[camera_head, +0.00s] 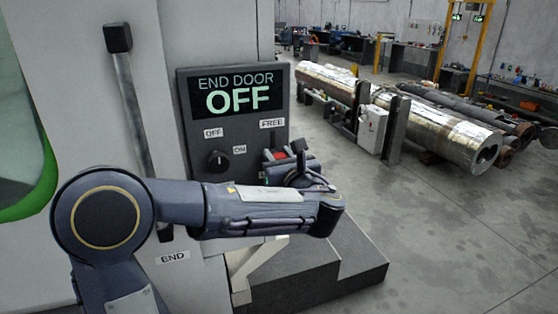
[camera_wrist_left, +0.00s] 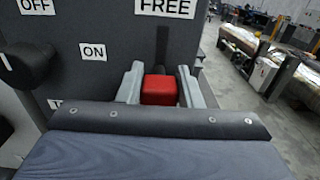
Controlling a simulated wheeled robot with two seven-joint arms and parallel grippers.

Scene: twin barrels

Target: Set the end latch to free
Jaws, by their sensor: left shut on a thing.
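The end latch has a red handle (camera_wrist_left: 160,90), which also shows in the head view (camera_head: 280,155). It sits below the FREE label (camera_wrist_left: 165,8) on a dark panel (camera_head: 188,110). A dark slot runs up from the handle toward that label in the wrist view. My left gripper (camera_wrist_left: 160,88) is shut on the red handle, with one grey finger on each side of it. In the head view my left gripper (camera_head: 285,157) is partly hidden by its own wrist. A label lower on the panel is mostly covered by my wrist. My right gripper is not in view.
The panel's display (camera_head: 237,93) reads END DOOR OFF. A black rotary knob (camera_head: 217,161) with OFF and ON labels is left of the latch. A long lever (camera_head: 132,100) stands farther left. A dark step (camera_head: 335,270) lies below.

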